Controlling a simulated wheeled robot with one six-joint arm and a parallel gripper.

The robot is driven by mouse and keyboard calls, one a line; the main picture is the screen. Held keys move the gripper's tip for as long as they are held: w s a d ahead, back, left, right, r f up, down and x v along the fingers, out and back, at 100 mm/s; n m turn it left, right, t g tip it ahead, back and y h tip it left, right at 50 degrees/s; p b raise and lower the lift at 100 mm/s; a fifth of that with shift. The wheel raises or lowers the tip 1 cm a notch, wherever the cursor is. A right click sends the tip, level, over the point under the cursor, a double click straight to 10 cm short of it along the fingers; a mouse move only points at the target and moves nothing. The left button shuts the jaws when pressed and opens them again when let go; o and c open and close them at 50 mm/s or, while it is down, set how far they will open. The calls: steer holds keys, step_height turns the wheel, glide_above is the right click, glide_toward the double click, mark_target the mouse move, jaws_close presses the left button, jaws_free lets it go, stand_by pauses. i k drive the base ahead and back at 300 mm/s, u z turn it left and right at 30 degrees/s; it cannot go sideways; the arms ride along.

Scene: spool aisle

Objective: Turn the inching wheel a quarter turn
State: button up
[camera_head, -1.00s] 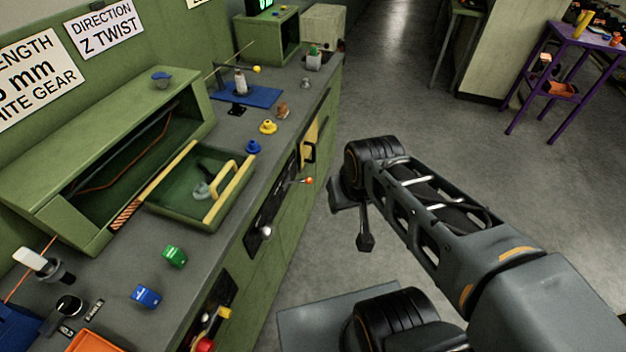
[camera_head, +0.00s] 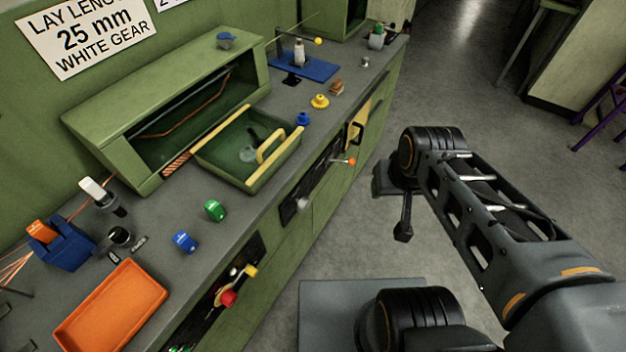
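No part is plainly marked as the inching wheel. A control with a red knob (camera_head: 228,298) and a yellow end (camera_head: 251,271) sits on a dark panel low on the bench front; I cannot tell if it is the wheel. Further along, another dark panel carries a pale round knob (camera_head: 303,205) and an orange-tipped lever (camera_head: 350,161). My arm reaches in from the right and bends down at its far end. What looks like my gripper (camera_head: 403,230) hangs over the floor, right of the bench and apart from it. Its fingers are too unclear to judge.
An open green drawer (camera_head: 232,178) with a yellow handle stands out over the benchtop. The floor between bench and arm is clear.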

mark_target(303, 205)
steer(key=u, duration=0.4)
steer(key=k, duration=1.1)
steer(key=u, duration=1.35)
steer(key=i, duration=0.7)
steer(key=z, duration=0.8)
steer(key=i, duration=0.4)
steer(key=z, duration=0.45)
